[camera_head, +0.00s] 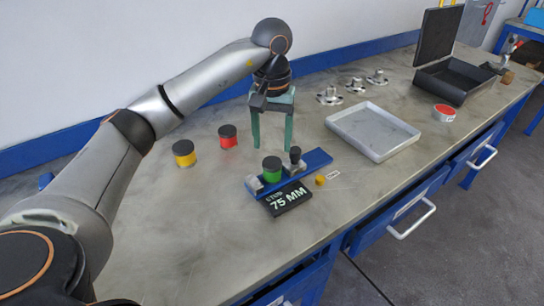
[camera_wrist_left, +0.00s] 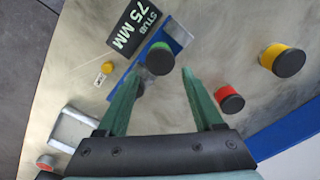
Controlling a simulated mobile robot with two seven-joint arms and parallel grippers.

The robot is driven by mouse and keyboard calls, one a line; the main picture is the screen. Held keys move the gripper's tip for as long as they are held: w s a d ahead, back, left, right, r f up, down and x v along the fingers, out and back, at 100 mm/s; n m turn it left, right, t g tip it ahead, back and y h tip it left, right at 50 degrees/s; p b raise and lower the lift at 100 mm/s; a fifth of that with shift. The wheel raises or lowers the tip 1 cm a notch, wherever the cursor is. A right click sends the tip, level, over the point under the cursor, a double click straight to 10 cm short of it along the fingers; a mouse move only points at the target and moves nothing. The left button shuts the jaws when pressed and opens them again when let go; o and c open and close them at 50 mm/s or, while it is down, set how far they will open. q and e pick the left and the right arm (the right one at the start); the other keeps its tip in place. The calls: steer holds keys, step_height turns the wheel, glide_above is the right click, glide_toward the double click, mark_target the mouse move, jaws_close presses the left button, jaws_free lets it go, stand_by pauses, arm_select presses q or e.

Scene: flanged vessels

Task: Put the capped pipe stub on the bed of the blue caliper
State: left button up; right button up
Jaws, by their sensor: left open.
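The blue caliper (camera_head: 318,158) lies on the bench with a green pipe stub with a black cap (camera_head: 272,174) upright at its bed. The caliper (camera_wrist_left: 178,33) and the green stub (camera_wrist_left: 160,60) also show in the left wrist view. A red capped stub (camera_head: 228,139) and a yellow capped stub (camera_head: 184,155) stand on the bench to the left. My left gripper (camera_head: 272,146) points down, open and empty, behind and above the caliper. In the left wrist view the green stub's cap shows beyond the fingertips (camera_wrist_left: 161,75). My right gripper is not in view.
A black sign (camera_head: 289,197) reading "STUB 75 MM" lies before the caliper, beside a small yellow piece (camera_head: 320,180). A grey tray (camera_head: 373,130), metal flanged parts (camera_head: 355,86), a red-topped round tin (camera_head: 444,113) and an open black case (camera_head: 455,80) stand right. The left front bench is clear.

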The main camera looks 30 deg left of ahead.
mark_target(272, 162)
arm_select(q)
steer(key=shift+r+p, duration=0.3)
steer(key=shift+r, duration=1.25)
